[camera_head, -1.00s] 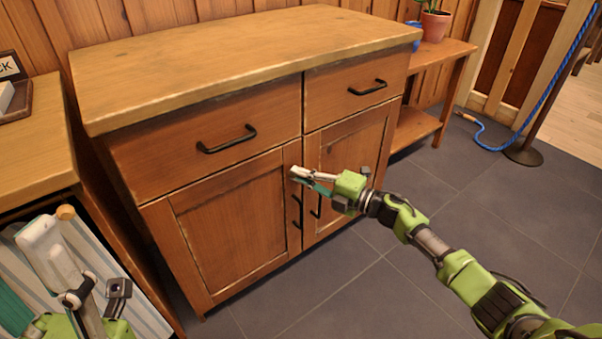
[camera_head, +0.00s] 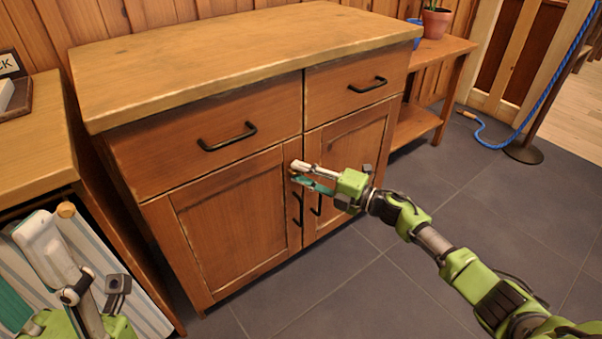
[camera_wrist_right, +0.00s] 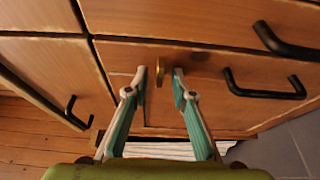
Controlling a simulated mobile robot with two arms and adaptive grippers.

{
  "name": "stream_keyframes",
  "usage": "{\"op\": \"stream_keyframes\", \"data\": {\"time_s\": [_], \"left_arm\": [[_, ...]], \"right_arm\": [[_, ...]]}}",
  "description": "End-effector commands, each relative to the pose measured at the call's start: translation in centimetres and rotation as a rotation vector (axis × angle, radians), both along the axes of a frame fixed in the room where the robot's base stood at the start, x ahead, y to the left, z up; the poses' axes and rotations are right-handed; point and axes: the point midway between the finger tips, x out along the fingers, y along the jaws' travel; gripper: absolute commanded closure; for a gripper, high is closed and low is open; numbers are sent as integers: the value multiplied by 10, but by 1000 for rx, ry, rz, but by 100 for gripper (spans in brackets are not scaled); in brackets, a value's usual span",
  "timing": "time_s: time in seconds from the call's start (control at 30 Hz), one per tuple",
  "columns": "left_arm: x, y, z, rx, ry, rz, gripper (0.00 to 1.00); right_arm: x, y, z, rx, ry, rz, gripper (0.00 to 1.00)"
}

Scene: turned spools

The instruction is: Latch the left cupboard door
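The left cupboard door (camera_head: 228,225) looks flush with the cupboard front; I cannot tell if a thin gap remains. Its black upright handle (camera_head: 298,208) also shows in the right wrist view (camera_wrist_right: 262,88). A small brass latch piece (camera_wrist_right: 160,70) sits by the seam between the doors, beneath the drawers. My right gripper (camera_head: 298,173) is at the top inner corner of the left door. In the wrist view its open fingers (camera_wrist_right: 161,77) stand either side of the brass piece; contact is unclear. My left gripper (camera_head: 48,250) is at lower left, away from the cupboard, its opening unclear.
The right door (camera_head: 350,160) appears shut beside it. The left drawer (camera_head: 215,150) and right drawer (camera_head: 355,88) are above, with black handles. A side table (camera_head: 35,150) stands left, a plant shelf (camera_head: 445,65) right. The floor in front is clear.

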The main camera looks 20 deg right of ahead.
Motion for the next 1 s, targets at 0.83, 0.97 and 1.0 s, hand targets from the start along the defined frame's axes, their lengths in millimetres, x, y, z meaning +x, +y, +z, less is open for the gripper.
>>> {"op": "stream_keyframes", "data": {"time_s": [0.83,0.97,1.0], "left_arm": [[1,-1,-1,2,5,-2,53],[0,-1,-1,2,5,-2,53],[0,-1,-1,2,5,-2,53]], "right_arm": [[-85,-78,0,-1,0,0,76],[-85,-78,0,-1,0,0,76],[-85,-78,0,-1,0,0,76]]}}
